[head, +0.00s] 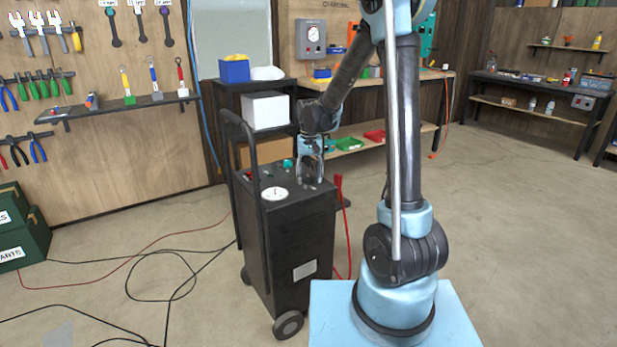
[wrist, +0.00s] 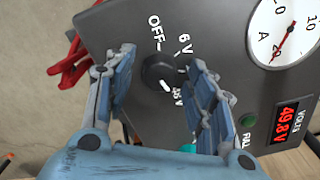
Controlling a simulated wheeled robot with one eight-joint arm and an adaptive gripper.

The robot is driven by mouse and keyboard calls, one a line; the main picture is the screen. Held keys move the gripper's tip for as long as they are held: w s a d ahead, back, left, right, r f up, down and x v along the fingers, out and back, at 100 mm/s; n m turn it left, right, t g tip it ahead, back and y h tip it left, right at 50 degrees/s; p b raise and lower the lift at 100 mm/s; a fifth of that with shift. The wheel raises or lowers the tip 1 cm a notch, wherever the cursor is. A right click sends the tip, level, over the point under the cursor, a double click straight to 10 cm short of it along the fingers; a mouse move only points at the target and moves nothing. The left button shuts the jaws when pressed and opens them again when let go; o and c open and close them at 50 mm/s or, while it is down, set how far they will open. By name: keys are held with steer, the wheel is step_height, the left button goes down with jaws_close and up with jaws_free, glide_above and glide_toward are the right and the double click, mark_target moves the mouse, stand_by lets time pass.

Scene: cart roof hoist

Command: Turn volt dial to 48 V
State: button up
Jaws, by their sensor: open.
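The black volt dial (wrist: 160,70) is on the dark top panel of the black wheeled cart (head: 300,245). White marks OFF, 6 V and a partly covered one ending in V surround it. A white line shows at its lower edge; I cannot tell whether it is the dial's pointer or a panel tick. A red VOLTS display (wrist: 289,122) reads about 49.8 V. My gripper (wrist: 164,60) is open, pointing down, with one finger on each side of the dial. I cannot tell whether they touch it. In the head view my gripper (head: 311,178) is over the cart top and hides the dial.
A white round gauge (wrist: 284,32) marked A and a green button (wrist: 246,138) are on the panel. A teal knob (wrist: 188,148) is partly hidden by my gripper. The cart's tall handle (head: 235,125) rises at left. Black cables (head: 170,265) lie on the floor.

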mark_target(310, 177)
steer(key=shift+r, duration=0.1)
step_height(310, 177, up, 12)
stand_by(0.5)
steer(key=s+d+t, duration=0.1)
steer(key=s+d, duration=1.3)
steer(key=s, duration=0.2)
steer(key=s+d+f, duration=0.3)
steer(key=s+f, duration=0.2)
steer(key=s, duration=0.3)
steer(key=s+d+f+t, duration=0.1)
steer(key=s+d+f, duration=0.3)
steer(key=s, duration=0.3)
steer(key=shift+s+f, duration=0.35)
